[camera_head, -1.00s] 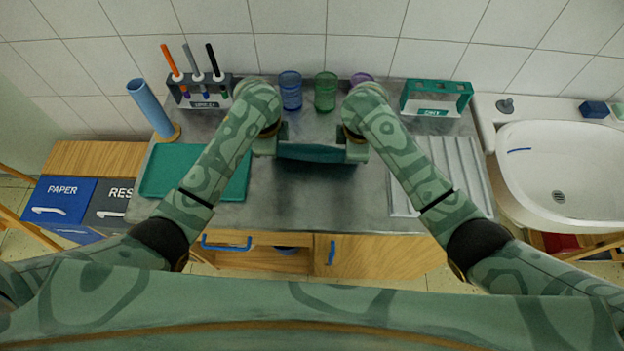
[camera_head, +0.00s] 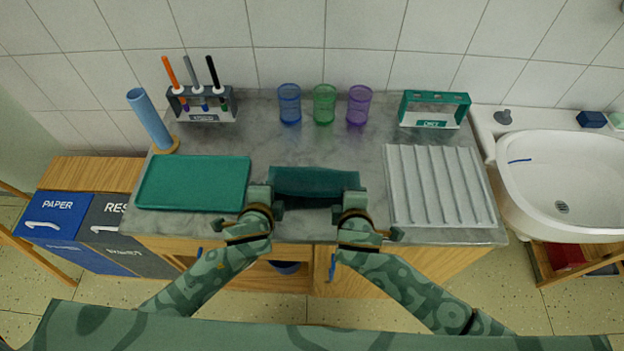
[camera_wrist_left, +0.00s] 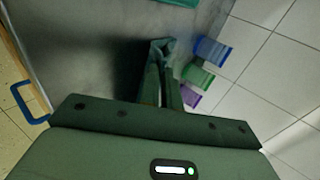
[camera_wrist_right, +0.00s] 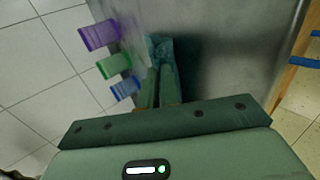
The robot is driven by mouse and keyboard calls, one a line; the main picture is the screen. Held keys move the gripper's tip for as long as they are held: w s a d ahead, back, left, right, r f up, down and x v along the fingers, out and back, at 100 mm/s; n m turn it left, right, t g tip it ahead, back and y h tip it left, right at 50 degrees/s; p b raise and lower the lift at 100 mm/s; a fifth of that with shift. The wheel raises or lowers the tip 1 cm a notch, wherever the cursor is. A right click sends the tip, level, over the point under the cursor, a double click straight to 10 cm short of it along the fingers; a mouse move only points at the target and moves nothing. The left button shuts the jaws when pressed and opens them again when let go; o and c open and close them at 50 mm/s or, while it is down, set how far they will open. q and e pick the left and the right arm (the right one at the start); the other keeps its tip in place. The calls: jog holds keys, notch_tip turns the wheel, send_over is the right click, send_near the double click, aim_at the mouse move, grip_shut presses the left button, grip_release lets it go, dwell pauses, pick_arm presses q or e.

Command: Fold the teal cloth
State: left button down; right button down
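The teal cloth (camera_head: 315,181) spans between my two grippers at the middle of the counter as a narrow, folded-looking band. My left gripper (camera_head: 268,195) is at its left end and my right gripper (camera_head: 353,195) at its right end. In the left wrist view, the fingers are closed on an edge of the cloth (camera_wrist_left: 160,48). In the right wrist view, the fingers are likewise closed on the cloth (camera_wrist_right: 161,48). I cannot tell whether its lower part touches the counter.
A teal tray (camera_head: 152,203) lies left of the cloth, a ribbed drainboard (camera_head: 440,185) right. Behind stand a pen holder (camera_head: 203,116), blue (camera_head: 290,104), green (camera_head: 324,104) and purple (camera_head: 359,105) cups, and a teal rack (camera_head: 434,123). A sink (camera_head: 520,150) is right. Counter behind the cloth is clear.

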pick_arm(q)
jog(key=c, duration=1.3)
grip_release()
jog(key=shift+w, duration=0.1)
pick_arm(e)
jog(key=c, duration=1.3)
grip_release()
jog(key=shift+w, duration=0.1)
pick_arm(q)
jog(key=s+r, duration=0.2)
jog(key=r, duration=0.1)
jog(key=s+r, duration=0.2)
jog(key=r, duration=0.1)
jog(key=s+r, duration=0.2)
jog(key=r, duration=0.1)
pick_arm(e)
jog(key=s+r, duration=0.2)
jog(key=r, duration=0.1)
jog(key=s+r, duration=0.2)
jog(key=r, duration=0.1)
jog(key=s+r, duration=0.2)
jog(key=r, duration=0.1)
